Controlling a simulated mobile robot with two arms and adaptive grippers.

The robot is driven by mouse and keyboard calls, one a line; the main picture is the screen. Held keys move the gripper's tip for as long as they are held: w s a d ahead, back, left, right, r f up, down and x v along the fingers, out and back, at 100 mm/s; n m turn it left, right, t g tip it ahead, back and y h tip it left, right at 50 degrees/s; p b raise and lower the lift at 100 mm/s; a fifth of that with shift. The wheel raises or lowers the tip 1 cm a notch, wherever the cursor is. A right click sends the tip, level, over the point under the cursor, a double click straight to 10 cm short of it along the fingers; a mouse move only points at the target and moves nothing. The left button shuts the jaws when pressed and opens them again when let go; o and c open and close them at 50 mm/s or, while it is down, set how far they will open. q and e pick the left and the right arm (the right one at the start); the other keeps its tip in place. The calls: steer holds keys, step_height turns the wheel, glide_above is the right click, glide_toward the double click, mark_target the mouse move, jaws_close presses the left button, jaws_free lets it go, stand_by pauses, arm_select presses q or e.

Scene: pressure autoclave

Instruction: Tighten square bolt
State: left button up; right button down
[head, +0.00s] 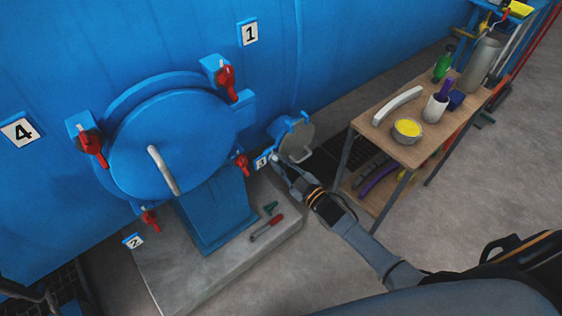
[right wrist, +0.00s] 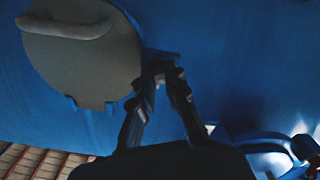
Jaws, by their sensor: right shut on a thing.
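The small round grey hatch (head: 297,141) with a blue frame is low on the blue tank wall, right of the large door. My right gripper (head: 279,167) reaches its lower left edge. In the right wrist view the grey hatch cover (right wrist: 82,55) with its pale handle fills the upper left. There my right gripper (right wrist: 162,75) is shut on a small dark piece beside the cover's edge, apparently the square bolt; its shape is too dark to make out. A dark part at the lower left edge of the head view, perhaps my left gripper (head: 38,298), is unclear.
The large blue door (head: 172,143) has several red-handled clamps around it. A red-handled tool (head: 266,227) lies on the concrete plinth (head: 215,272).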

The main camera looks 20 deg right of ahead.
steer(key=m, duration=0.5)
steer(key=shift+f, duration=0.1)
steer(key=shift+s+m, duration=0.1)
steer(key=shift+m, duration=0.3)
steer(key=c, duration=1.6)
jaws_free()
steer(key=shift+c, duration=0.2)
steer(key=v, duration=1.2)
